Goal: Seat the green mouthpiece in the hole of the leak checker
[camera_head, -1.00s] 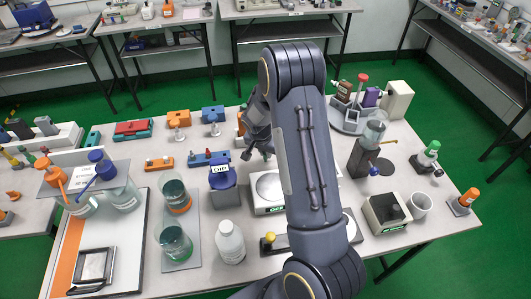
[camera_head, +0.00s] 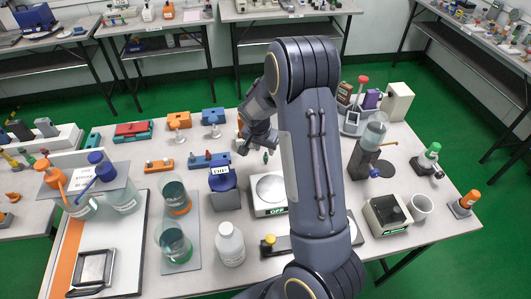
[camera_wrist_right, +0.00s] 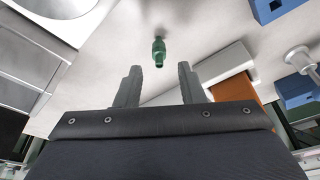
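My left gripper is not in view. I cannot tell which device is the leak checker; my right arm hides part of the table, including part of a stand with several handheld devices.
A scale (camera_head: 269,189) and a blue-topped container (camera_head: 222,182) stand near the gripper. Blue (camera_head: 209,160) and orange (camera_head: 160,165) blocks lie to the left. A white bottle (camera_head: 230,243) is near the front. A clear vessel on a dark stand (camera_head: 366,157) is on the right.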

